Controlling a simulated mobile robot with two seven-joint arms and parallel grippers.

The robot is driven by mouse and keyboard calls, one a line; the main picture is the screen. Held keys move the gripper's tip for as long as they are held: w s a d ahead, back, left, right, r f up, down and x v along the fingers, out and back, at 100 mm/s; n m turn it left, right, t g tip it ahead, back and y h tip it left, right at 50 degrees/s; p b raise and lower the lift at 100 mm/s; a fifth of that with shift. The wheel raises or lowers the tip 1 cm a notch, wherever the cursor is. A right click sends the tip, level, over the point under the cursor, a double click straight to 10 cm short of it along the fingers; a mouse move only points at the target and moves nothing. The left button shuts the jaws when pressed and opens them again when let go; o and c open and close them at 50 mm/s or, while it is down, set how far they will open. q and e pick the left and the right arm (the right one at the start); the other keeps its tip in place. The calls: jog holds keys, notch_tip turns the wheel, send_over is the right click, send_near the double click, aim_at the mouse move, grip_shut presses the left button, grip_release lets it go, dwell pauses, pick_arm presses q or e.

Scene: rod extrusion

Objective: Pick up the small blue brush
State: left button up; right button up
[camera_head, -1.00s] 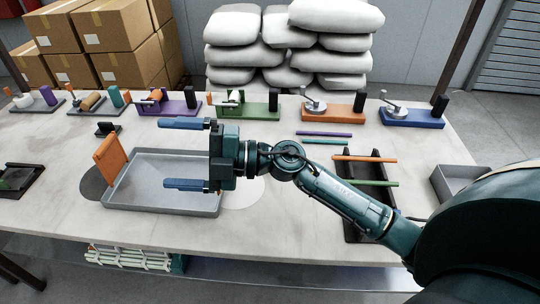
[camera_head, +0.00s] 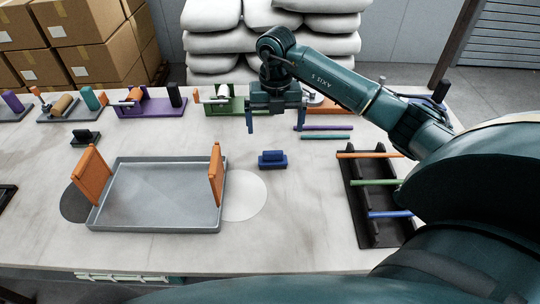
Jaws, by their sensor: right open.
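The small blue brush (camera_head: 272,159) lies on the table right of the grey tray, a dark blue block with a raised grip on top. My right gripper (camera_head: 275,127) points down, open and empty, with its two blue fingers apart. In the picture it is just above the brush, towards the back of the table, and not touching it. Its exact height over the table is hard to tell. My left gripper is not in view.
The grey tray (camera_head: 160,226) has upright orange panels (camera_head: 92,176) at two sides. A black rack (camera_head: 362,208) with coloured rods stands right. Purple and teal rods (camera_head: 325,138) lie behind the brush. Coloured fixtures (camera_head: 152,108) line the back. Table around the brush is clear.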

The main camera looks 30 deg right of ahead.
aim_at(273, 151)
jog(key=f, duration=0.3)
jog(key=f+p, duration=0.1)
jog(key=f, duration=0.6)
jog(key=shift+s+a, duration=0.1)
jog(key=shift+a, duration=0.25)
jog(key=shift+c, duration=0.6)
jog(key=shift+r, duration=0.1)
jog(key=c, duration=1)
notch_tip(273, 151, up, 10)
jog(key=shift+b, duration=0.3)
